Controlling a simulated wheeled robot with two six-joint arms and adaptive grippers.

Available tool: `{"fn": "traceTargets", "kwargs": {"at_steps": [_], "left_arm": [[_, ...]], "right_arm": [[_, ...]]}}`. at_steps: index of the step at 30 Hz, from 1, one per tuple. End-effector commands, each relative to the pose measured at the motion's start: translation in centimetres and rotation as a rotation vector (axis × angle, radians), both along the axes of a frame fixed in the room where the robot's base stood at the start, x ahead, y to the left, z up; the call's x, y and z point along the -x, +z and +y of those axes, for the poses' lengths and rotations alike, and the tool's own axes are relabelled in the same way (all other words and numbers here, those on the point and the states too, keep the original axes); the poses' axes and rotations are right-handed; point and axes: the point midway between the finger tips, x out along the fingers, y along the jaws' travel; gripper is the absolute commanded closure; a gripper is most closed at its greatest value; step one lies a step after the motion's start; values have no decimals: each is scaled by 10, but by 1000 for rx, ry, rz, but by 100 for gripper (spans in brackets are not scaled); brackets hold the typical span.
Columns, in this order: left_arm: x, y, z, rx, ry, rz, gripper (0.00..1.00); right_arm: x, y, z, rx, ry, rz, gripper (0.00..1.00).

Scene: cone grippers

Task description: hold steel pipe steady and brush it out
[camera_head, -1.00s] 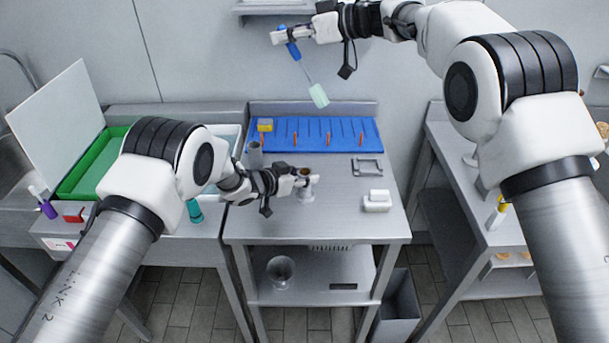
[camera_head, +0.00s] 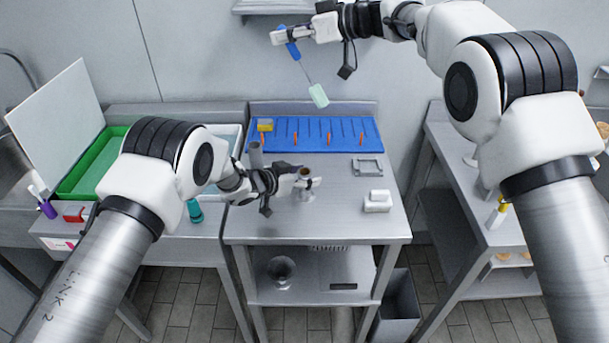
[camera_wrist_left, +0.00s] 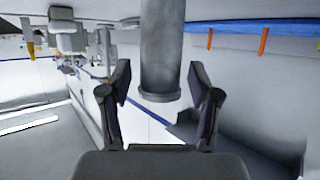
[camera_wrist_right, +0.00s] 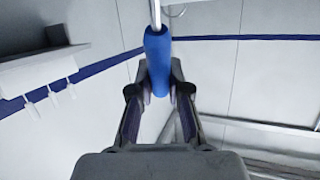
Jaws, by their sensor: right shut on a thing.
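The steel pipe (camera_head: 304,172) stands upright on the table, its brownish open top showing in the head view. My left gripper (camera_head: 308,183) is at the pipe. In the left wrist view the grey pipe (camera_wrist_left: 162,50) is between the spread fingers, with a gap on each side. My right gripper (camera_head: 283,36) is shut on the blue handle of the brush (camera_head: 294,50), high above the back of the table. The brush's pale green head (camera_head: 318,95) hangs down and to the right, clear of the pipe. The blue handle also shows in the right wrist view (camera_wrist_right: 158,60).
A blue mat (camera_head: 345,133) with orange pegs and a yellow block lies at the table's back. A second grey cylinder (camera_head: 255,154) stands left of the pipe. A white block (camera_head: 377,205) and grey frame (camera_head: 367,167) lie to the right. A green tray (camera_head: 92,165) is at left.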

Motion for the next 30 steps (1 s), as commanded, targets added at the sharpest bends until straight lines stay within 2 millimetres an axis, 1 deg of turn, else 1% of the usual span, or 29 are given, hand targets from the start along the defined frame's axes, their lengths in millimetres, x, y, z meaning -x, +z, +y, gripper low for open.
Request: {"fn": "traceTargets", "kwargs": {"at_steps": [16,30], "left_arm": [[0,0,1,0,0,0,38],[11,7,13,0,0,0,38]], "right_arm": [[0,0,0,0,0,0,100],[0,0,0,0,0,0,100]]}}
